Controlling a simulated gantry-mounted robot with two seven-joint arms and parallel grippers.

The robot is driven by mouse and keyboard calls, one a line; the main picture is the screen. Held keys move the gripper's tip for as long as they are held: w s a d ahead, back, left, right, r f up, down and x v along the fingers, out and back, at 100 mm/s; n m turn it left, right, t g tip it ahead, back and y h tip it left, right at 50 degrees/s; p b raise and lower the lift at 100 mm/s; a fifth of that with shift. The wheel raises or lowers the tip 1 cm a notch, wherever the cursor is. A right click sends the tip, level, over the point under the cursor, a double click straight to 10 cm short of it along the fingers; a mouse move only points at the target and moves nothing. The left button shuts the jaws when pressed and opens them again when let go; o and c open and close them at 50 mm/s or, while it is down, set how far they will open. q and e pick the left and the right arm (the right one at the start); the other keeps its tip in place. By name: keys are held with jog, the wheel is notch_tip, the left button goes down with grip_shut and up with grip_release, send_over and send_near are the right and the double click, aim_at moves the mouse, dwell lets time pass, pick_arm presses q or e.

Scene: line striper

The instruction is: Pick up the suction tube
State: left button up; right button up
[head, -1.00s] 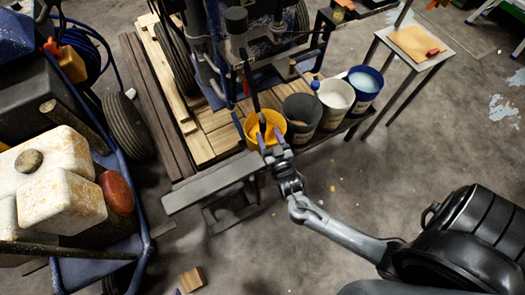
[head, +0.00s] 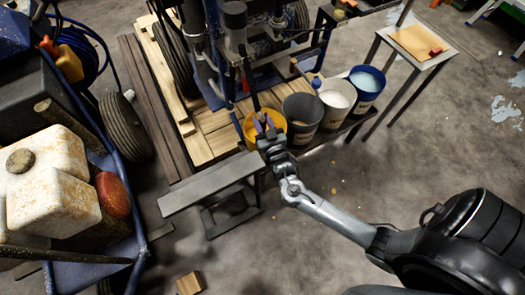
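The suction tube (head: 251,88) is a dark tube that comes down from the striper machine (head: 236,50). Its lower end reaches into the yellow bucket (head: 252,140), where my gripper partly hides it. My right gripper (head: 264,123) is over the bucket, with its purple-tipped fingers apart on either side of the tube's lower end. I cannot tell whether the fingers touch the tube. My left gripper is not in view.
A grey bucket (head: 302,132), a white bucket (head: 336,114) and a blue bucket (head: 371,79) stand in a row right of the yellow one. A grey bench (head: 210,186) is in front. A blue cart (head: 130,250) stands at left; a small table (head: 447,52) is at right.

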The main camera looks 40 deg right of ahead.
grip_shut()
jog(key=shift+r, duration=0.1)
dwell(1.0)
